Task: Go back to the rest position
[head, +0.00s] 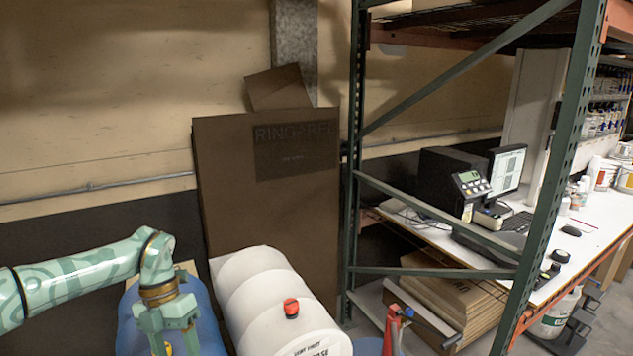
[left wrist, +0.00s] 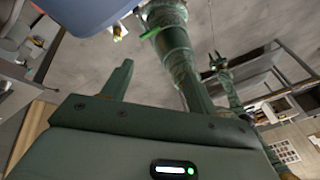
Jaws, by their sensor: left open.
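My left gripper (head: 168,343) is at the lower left of the head view. It points down in front of a blue drum (head: 205,318), and its lower end is close to the bottom edge of the picture. In the left wrist view the two fingers of my left gripper (left wrist: 157,75) stand well apart, and nothing is seen held between them. Green arm parts of my own show behind them. My right gripper is not seen in the head view.
A white drum with a red cap (head: 291,308) lies right of the gripper. Behind stands a brown cardboard sheet (head: 225,190). A green rack post (head: 355,150) and a white workbench (head: 480,262) with a monitor (head: 508,170) and scale are to the right.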

